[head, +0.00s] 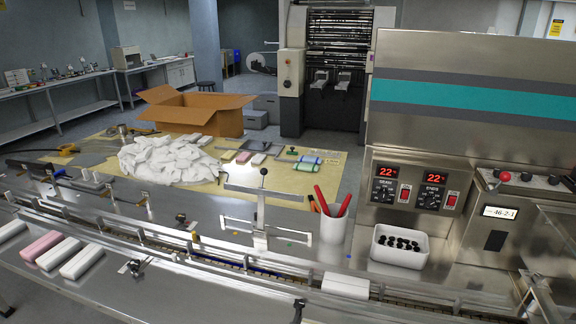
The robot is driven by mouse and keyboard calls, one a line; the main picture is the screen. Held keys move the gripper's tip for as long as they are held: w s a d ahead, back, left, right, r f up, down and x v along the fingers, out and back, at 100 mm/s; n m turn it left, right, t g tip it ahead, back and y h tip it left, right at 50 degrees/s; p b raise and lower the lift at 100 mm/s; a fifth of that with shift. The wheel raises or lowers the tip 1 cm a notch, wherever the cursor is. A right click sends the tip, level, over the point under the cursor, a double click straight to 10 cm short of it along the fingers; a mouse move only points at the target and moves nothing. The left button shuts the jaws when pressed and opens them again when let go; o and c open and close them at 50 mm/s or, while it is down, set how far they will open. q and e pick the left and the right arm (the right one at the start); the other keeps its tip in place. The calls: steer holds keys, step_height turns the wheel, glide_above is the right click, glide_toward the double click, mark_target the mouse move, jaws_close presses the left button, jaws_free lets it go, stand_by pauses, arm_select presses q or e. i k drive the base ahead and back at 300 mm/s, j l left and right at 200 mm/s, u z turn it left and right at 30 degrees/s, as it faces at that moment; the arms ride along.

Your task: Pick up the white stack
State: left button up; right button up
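Several white block-shaped stacks are in the head view. Two white stacks (82,261) (58,253) lie side by side on the near steel ledge at the lower left. A pink stack (41,245) lies just left of them. Another white stack (11,231) lies at the left edge. One more white block (345,285) sits on the conveyor at the lower middle. I cannot tell which one the task means. Neither of my grippers is in view.
A steel conveyor rail (190,250) runs across the front, with small black-knobbed clamps. A white cup with red-handled tools (334,233) and a white bin of black pieces (399,247) stand behind it. A white cloth heap (165,160) and cardboard box (205,112) lie farther back.

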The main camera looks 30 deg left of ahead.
mark_target(50, 259)
steer(key=u, duration=0.4)
steer(key=j+u, duration=0.1)
steer(key=u, duration=0.75)
steer(key=i+u, duration=0.1)
steer(key=u, duration=0.35)
steer(key=j+u, duration=0.1)
steer(key=u, duration=0.75)
